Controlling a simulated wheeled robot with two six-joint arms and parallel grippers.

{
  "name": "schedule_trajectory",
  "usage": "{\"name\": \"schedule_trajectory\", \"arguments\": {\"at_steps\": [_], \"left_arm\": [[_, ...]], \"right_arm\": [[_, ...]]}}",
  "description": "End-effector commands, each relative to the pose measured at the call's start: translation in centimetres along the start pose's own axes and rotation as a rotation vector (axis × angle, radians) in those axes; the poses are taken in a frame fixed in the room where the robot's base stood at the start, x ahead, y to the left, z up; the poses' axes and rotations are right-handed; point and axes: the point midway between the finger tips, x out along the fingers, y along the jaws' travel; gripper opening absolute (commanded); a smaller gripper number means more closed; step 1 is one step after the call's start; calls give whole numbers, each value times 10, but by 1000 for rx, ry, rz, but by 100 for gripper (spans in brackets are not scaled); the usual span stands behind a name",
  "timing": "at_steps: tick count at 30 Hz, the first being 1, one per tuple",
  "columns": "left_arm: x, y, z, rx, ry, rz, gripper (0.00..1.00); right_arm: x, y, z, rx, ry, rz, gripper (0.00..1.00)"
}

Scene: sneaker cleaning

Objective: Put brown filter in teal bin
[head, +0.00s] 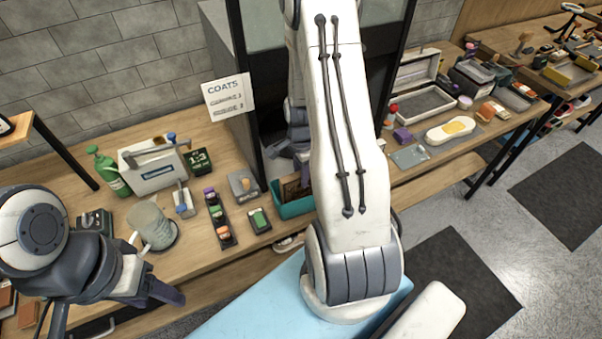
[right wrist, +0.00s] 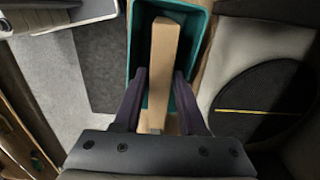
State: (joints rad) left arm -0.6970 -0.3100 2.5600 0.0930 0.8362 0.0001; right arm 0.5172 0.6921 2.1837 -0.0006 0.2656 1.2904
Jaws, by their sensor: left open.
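The teal bin (head: 293,208) stands near the front edge of the table, partly behind my right arm in the head view. In the right wrist view, the brown filter (right wrist: 164,55), a long tan bar, stands between the fingers of my right gripper (right wrist: 161,75) and inside the outline of the teal bin (right wrist: 201,42). The fingertips appear to meet its sides. Whether it rests on the bin's bottom is hidden. My left gripper (head: 162,292) is open and empty at the lower left, in front of the table.
A mug (head: 150,224), a tray with small coloured pieces (head: 219,219), a block with a green top (head: 259,220) and a green spray bottle (head: 110,172) stand left of the bin. A COATS sign (head: 228,97) stands behind. A pale blue surface (head: 250,310) lies in front.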

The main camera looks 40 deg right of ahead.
Motion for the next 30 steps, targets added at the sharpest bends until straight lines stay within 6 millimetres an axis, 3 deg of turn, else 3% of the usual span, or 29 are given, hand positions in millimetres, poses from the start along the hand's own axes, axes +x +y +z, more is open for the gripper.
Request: {"name": "schedule_trajectory", "arguments": {"at_steps": [14,19,30], "left_arm": [[-1,0,0,0,0,0,58],[7,0,0,-1,0,0,58],[22,-2,1,-3,0,0,58]], "right_arm": [[-8,-1,0,0,1,-4,60],[-32,-2,0,0,2,-7,60],[-104,-1,0,0,2,-6,60]]}}
